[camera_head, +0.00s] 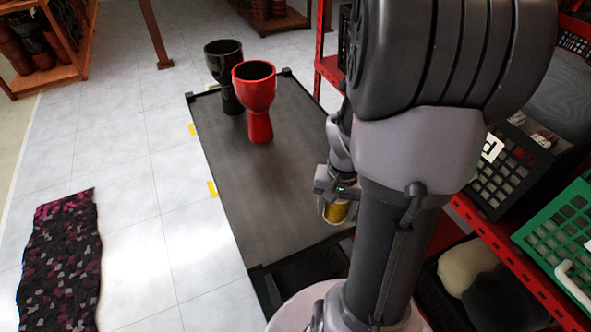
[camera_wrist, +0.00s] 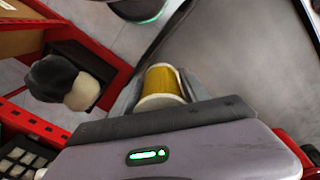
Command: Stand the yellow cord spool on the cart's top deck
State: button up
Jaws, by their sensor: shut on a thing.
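The yellow cord spool (camera_head: 335,212) has pale end flanges. My gripper (camera_head: 337,198) is shut on it, and in the wrist view the spool (camera_wrist: 163,82) sits between the two fingers. The cart's dark grey top deck (camera_head: 255,200) fills the middle of the head view. The spool shows at the deck's right side, near its near end. I cannot tell whether it touches the deck. My arm hides part of the deck's right edge.
A red goblet drum (camera_head: 255,95) and a black goblet drum (camera_head: 226,75) stand at the deck's far end. A red shelf (camera_head: 520,255) with a green crate (camera_head: 560,225) runs close along the right. The deck's middle is bare. A patterned cloth (camera_head: 60,260) lies on the floor at left.

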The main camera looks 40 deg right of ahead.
jog(key=w, duration=0.3)
jog(key=w+b, duration=0.1)
jog(key=w, duration=0.3)
jog(key=w+d+f, duration=0.1)
jog(key=w, duration=0.2)
jog(key=shift+w+f+b, duration=0.1)
jog(key=shift+w+b, duration=0.2)
jog(key=shift+b, duration=0.05)
jog(key=f, duration=0.1)
jog(key=f+b, duration=0.2)
jog(key=shift+w+f, duration=0.25)
jog(key=shift+f, duration=0.15)
jog(key=shift+r, duration=0.2)
jog(key=shift+f, duration=0.1)
jog(key=o, duration=1.5)
jog(key=shift+c, duration=0.2)
